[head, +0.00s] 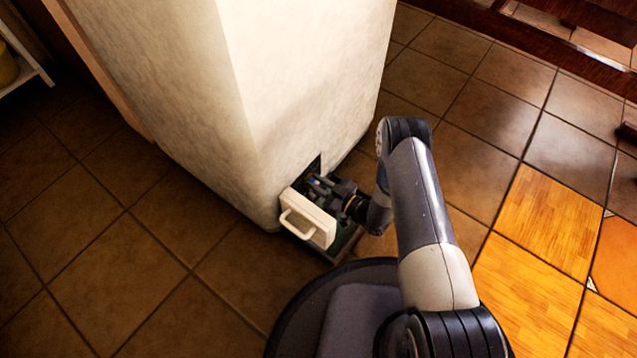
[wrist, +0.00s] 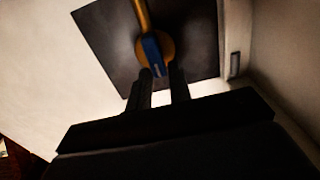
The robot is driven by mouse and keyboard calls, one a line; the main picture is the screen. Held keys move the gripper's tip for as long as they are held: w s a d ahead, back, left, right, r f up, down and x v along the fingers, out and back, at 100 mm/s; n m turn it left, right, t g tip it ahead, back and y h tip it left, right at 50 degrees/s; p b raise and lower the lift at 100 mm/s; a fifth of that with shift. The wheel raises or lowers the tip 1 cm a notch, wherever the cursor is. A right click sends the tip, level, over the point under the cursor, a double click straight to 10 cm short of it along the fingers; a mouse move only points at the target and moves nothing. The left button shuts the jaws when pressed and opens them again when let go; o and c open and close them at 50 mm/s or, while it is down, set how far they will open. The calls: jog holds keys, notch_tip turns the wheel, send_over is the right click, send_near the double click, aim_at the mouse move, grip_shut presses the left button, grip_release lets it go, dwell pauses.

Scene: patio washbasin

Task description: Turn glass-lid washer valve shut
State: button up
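A valve with a round brass-yellow body and a lever with a blue end (wrist: 152,52) is in the wrist view, in front of a dark square panel (wrist: 100,30). My gripper (wrist: 162,72) is open, with one finger on each side of the lever's blue end. The blue end lies closer to the left finger, and a gap shows on the right; whether a finger touches it I cannot tell. In the head view my gripper (head: 330,188) is at a small dark recess (head: 314,168) low in the pale wall block. The valve is hard to make out there.
A white panel with a loop handle (head: 308,218) stands in front of the recess, close to my gripper. The pale wall block (head: 290,80) rises behind it. Tiled floor (head: 150,270) is clear on the left. Wooden furniture (head: 560,30) is at the upper right.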

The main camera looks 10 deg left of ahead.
grip_shut()
jog(key=n, duration=0.4)
jog(key=s+f+n, duration=0.1)
jog(key=n, duration=0.8)
jog(key=shift+s+a+f, duration=0.15)
jog(key=shift+s+a, duration=0.15)
jog(key=shift+s, duration=0.1)
jog(key=n, duration=0.4)
jog(key=shift+f+n, duration=0.4)
jog(key=shift+o, duration=1.9)
grip_release()
